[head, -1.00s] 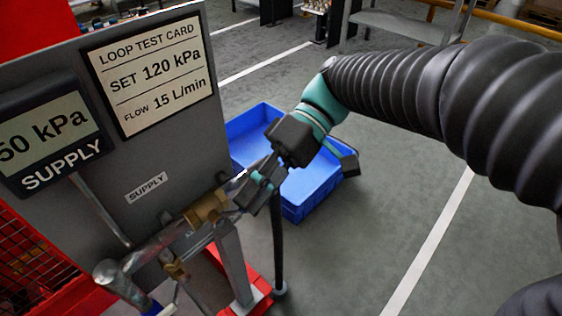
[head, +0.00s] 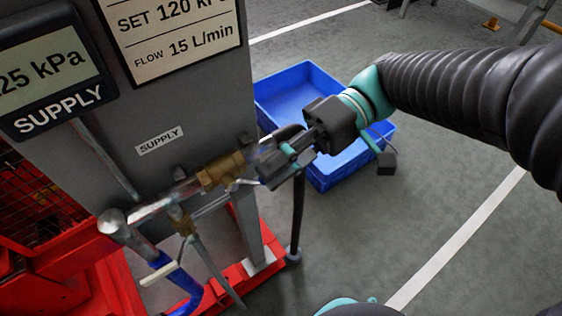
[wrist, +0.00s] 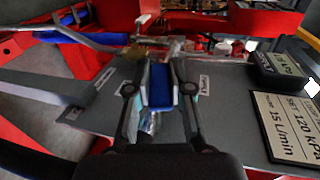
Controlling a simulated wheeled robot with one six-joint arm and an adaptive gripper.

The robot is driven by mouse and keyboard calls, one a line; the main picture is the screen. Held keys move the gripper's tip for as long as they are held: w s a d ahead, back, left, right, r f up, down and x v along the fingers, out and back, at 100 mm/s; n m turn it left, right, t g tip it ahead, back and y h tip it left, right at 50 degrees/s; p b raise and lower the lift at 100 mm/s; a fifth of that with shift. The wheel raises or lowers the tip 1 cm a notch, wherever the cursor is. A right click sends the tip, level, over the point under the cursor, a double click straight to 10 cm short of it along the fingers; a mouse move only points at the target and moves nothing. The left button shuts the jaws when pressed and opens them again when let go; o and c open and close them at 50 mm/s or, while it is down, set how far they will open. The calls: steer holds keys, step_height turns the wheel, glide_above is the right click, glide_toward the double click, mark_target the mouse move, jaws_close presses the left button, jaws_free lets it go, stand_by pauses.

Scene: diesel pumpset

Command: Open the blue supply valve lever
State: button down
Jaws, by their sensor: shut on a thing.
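The blue supply valve lever (wrist: 160,92) shows in the wrist view as a blue grip between my two fingers. My gripper (wrist: 160,75) is shut on it. In the head view my gripper (head: 280,160) is at the right end of the pipe, just right of the brass valve body (head: 221,170), and hides the blue grip there. The SUPPLY display (head: 50,72) is cut off at the left; its visible part reads "25 kPa". The test card (head: 172,30) shows "SET 120" and "FLOW 15 L/min".
A blue crate (head: 300,75) stands on the floor behind my gripper. A smaller brass fitting (head: 182,222) with a pale handle (head: 160,274) hangs below the pipe, near a blue hose (head: 190,288). The grey panel (head: 200,110) is close on the left. Floor at right is clear.

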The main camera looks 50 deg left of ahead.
steer(key=c, duration=1)
jaws_free()
steer(key=shift+f, duration=0.1)
steer(key=shift+c, duration=0.2)
steer(key=shift+v, duration=3.75)
